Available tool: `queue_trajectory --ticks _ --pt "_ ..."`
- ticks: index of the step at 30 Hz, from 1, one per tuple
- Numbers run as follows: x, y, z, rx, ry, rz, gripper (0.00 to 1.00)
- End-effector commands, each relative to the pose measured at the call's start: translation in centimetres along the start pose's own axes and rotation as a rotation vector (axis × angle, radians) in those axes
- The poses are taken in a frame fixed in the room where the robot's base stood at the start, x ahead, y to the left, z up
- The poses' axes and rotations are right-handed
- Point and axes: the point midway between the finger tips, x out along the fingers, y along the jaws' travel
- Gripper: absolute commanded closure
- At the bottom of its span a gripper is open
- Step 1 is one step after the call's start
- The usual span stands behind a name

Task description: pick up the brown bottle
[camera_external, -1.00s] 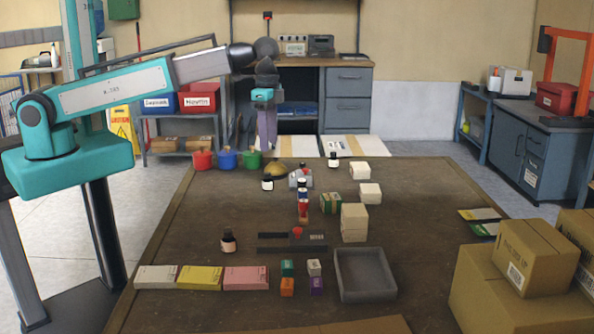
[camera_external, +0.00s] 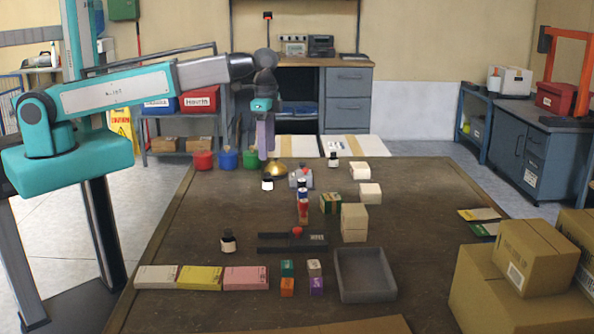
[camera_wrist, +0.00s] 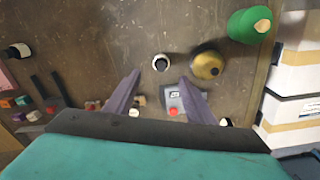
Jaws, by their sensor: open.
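Several small dark bottles with white labels stand on the table, and I cannot tell for sure which is the brown one. One bottle (camera_external: 268,183) stands just below my gripper (camera_external: 266,157), left of the brass dome; in the wrist view it shows (camera_wrist: 160,62) ahead, between the fingertips. A second bottle (camera_external: 228,241) stands nearer the front left; it appears at the left edge of the wrist view (camera_wrist: 18,51). A third bottle (camera_external: 333,159) is at the back of the table. My gripper (camera_wrist: 160,77) points down, open and empty, above the table.
A brass dome (camera_external: 275,170) sits close beside the nearest bottle, with a grey device (camera_external: 300,179) to its right. A grey tray (camera_external: 364,276) and coloured boxes (camera_external: 245,278) lie in front.

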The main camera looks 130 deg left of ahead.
Motion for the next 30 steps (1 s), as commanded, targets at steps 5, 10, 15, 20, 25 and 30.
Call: queue_trajectory --ticks 5,10,15,20,25,30 --pt "1.8 0.0 0.1 0.000 -0.002 0.001 0.51" --pt "3.5 0.0 0.0 0.000 -0.002 0.001 0.51" --pt "4.7 0.0 0.0 0.000 0.000 0.000 0.51" --pt "5.1 0.0 0.0 0.000 0.000 0.000 0.51" --pt "5.1 0.0 0.0 0.000 0.000 0.000 0.51" --pt "5.1 0.0 0.0 0.000 0.000 0.000 0.51"
